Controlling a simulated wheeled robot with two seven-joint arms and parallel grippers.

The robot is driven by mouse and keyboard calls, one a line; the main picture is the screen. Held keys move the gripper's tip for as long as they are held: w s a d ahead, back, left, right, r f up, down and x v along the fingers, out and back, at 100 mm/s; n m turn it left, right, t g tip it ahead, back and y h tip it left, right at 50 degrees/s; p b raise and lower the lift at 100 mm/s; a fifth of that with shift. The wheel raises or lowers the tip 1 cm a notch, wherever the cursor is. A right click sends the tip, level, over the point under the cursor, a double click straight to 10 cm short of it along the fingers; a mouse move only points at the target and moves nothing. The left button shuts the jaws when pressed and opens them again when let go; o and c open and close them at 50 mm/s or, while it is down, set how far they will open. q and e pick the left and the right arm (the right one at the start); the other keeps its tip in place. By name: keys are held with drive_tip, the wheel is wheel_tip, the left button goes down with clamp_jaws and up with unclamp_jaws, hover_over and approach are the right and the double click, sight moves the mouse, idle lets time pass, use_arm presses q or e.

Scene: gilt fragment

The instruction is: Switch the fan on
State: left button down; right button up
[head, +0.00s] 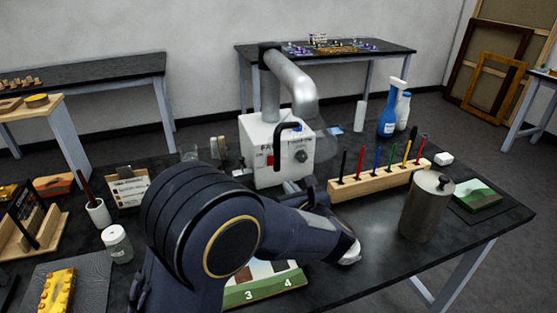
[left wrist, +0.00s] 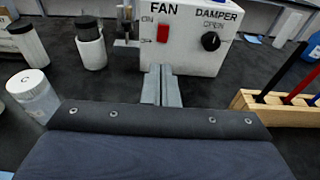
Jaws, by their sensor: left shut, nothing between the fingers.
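The white fan box (head: 258,172) stands on the dark bench, with a grey extraction pipe (head: 292,82) rising from it. Its front also fills the top of the left wrist view (left wrist: 190,58). The red switch (left wrist: 163,33) sits under the word FAN, between two small labels; it also shows in the head view (head: 270,160). I cannot tell its set position. The black damper knob (left wrist: 211,41) is to its right. My left gripper (left wrist: 161,70) is shut and empty, its fingertips in front of the box just below the switch. Contact is unclear. My right gripper is not in view.
A wooden rack (head: 370,185) with several coloured-handled tools stands right of the box. A metal canister (head: 426,208) is nearer the front right. A white cup (head: 98,212) and a lidded jar (head: 117,243) stand left of my arm. A black handle (head: 286,130) projects from the box.

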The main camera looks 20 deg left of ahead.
sight(269, 158)
use_arm(q)
drive_tip(key=p+x, duration=0.1)
drive_tip(key=x, duration=0.3)
drive_tip(key=r+p+x, duration=0.1)
drive_tip(key=x, duration=0.4)
drive_tip(key=p+x, duration=0.2)
drive_tip(key=x, duration=0.2)
drive_tip(key=shift+w+a+r, duration=0.1)
drive_tip(key=shift+w+a, duration=0.2)
drive_tip(key=shift+w, duration=0.05)
